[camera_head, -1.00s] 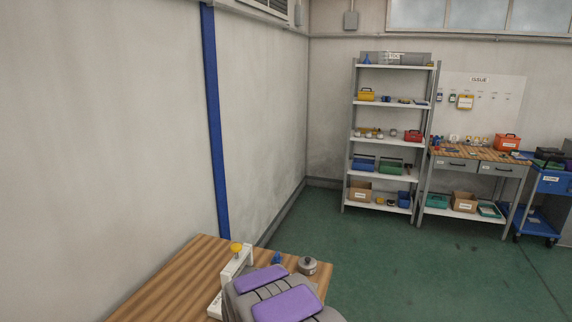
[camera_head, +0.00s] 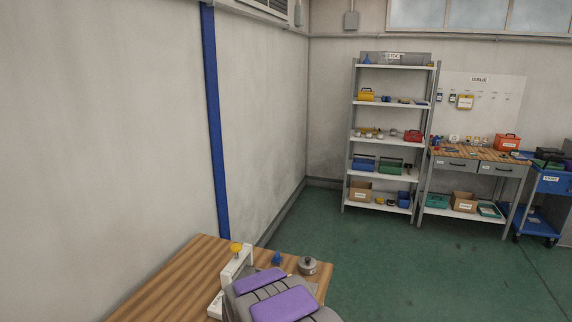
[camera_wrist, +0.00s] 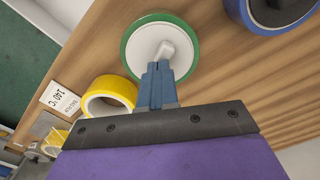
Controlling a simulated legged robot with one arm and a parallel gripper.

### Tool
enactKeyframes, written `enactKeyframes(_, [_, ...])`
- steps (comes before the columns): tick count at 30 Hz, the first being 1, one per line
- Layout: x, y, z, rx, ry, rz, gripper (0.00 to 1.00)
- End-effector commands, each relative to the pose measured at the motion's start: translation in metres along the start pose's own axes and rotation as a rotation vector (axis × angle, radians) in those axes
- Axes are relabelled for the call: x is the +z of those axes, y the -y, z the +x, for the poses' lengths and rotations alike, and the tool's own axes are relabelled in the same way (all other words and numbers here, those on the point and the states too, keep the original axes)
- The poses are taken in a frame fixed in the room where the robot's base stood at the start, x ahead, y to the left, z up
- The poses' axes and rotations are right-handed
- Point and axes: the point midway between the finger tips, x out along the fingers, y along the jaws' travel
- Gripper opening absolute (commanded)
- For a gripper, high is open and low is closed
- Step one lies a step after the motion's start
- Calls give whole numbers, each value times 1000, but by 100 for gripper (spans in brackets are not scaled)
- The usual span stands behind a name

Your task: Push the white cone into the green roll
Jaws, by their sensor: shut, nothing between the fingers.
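In the wrist view the green roll (camera_wrist: 127,44) lies on the wooden table as a green ring around a white centre. The white cone (camera_wrist: 177,40) appears as a pale piece standing over that centre, its lower part hard to separate from the white disc. I cannot tell how deep it sits. My gripper (camera_wrist: 158,67) is shut and empty, its blue fingertips at the near side of the white piece, overlapping the roll's near edge. Whether they touch the cone is unclear. The head view does not show the roll or cone; my arm covers part of the table.
A blue roll (camera_wrist: 268,14) is at the upper right. The wooden table (camera_head: 165,285) also bears a white stand (camera_head: 236,265) and a small metal object (camera_head: 308,265).

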Motion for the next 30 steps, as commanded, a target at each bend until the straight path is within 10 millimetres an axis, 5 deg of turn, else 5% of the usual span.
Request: enactKeyframes(30, [0,0,-67,0,-1,0,0])
